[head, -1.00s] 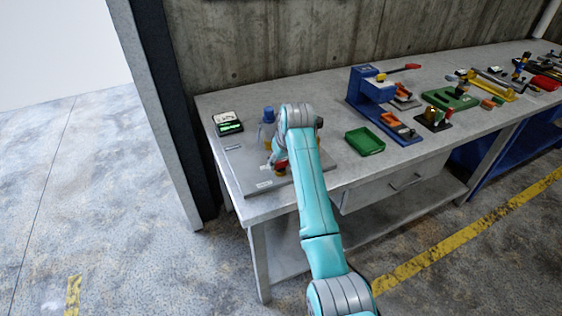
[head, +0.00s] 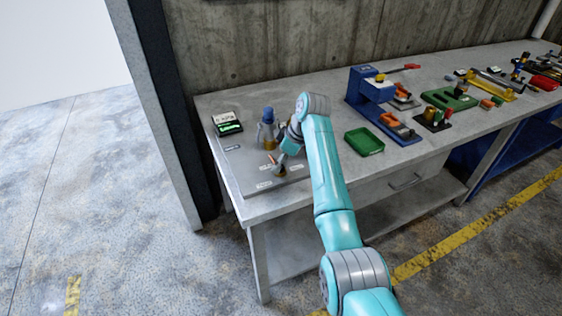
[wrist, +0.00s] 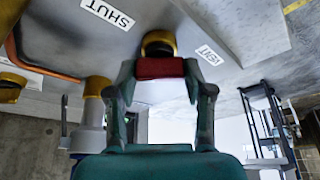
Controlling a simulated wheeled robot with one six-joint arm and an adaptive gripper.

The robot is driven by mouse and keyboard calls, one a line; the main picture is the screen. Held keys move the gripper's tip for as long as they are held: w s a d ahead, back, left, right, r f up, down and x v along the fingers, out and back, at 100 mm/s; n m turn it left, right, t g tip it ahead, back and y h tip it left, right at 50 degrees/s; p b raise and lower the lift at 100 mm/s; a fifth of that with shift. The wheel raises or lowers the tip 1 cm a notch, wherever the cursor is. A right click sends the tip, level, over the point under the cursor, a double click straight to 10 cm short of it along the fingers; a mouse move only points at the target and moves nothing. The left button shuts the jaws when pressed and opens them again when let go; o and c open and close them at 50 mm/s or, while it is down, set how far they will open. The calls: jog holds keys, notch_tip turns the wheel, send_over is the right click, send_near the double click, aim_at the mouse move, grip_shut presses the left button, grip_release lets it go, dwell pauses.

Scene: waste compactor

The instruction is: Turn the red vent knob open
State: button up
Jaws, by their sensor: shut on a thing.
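The red vent knob (wrist: 160,68) sits on a round yellow fitting (wrist: 159,44) in the wrist view. My gripper (wrist: 160,76) is shut on the knob, with one finger at each side of it. In the head view my gripper (head: 276,163) reaches down to the front part of the grey panel (head: 238,166), and the knob is mostly hidden there. A white label reading SHUT (wrist: 107,13) lies on the panel. A second white label (wrist: 210,55) is on the knob's other side, its text hard to read.
A blue-capped vessel (head: 267,130) stands close behind my gripper. A meter with a green display (head: 228,123) is at the panel's back left. A green tray (head: 364,141) and a blue press-like stand (head: 368,88) are to the right. Bare bench lies between panel and tray.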

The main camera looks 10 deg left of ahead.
jog(key=n+g, duration=0.1)
jog(key=n, duration=0.1)
jog(key=n+g, duration=0.1)
jog(key=n, duration=0.2)
jog(key=shift+w, duration=0.15)
jog(key=shift+n+g, duration=0.5)
jog(key=shift+n, duration=0.7)
jog(key=o, duration=1.2)
jog(key=shift+c, duration=0.2)
jog(key=shift+r, duration=0.1)
jog(key=v, duration=1.1)
jog(key=shift+w+r+h, duration=0.15)
jog(key=shift+r+h, duration=0.15)
jog(key=shift+r, duration=0.1)
